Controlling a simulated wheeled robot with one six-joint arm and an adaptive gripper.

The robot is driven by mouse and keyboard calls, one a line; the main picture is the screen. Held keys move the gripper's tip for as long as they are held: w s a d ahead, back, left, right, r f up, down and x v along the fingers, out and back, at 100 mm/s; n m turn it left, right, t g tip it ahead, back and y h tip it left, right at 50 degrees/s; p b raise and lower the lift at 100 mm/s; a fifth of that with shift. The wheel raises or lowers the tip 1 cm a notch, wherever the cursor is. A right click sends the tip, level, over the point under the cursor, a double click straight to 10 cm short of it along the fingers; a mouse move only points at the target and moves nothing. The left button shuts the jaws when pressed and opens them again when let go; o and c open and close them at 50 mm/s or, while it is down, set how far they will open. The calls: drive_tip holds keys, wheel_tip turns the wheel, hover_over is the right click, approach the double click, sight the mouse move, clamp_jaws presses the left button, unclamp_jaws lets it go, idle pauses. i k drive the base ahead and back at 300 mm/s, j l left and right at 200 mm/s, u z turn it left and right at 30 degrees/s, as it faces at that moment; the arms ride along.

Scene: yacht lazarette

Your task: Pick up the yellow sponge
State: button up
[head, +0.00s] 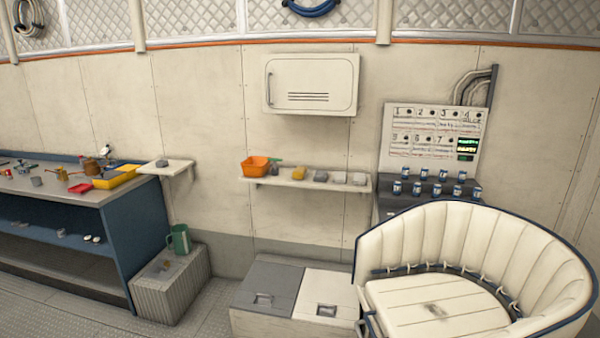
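A small yellow block that looks like the yellow sponge (299,173) rests on the narrow wall shelf (275,183) in the middle of the head view. An orange basket (255,166) stands to its left with a green item near its right edge. Small grey items (321,176) lie to its right on the same shelf. My gripper does not show in this view.
A cream padded seat (430,235) fills the right front. Low lockers (268,283) stand below the shelf. A cluttered blue workbench (115,195) is at left, with a ribbed box (165,290) beside it. Several cans (416,188) stand under the numbered panel (431,135).

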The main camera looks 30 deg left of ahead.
sight(299, 172)
drive_tip(key=i+j+u, duration=0.15)
drive_tip(key=i+j, duration=0.35)
drive_tip(key=i+j+u, duration=0.2)
drive_tip(key=i+j, duration=0.2)
drive_tip(key=i, duration=0.25)
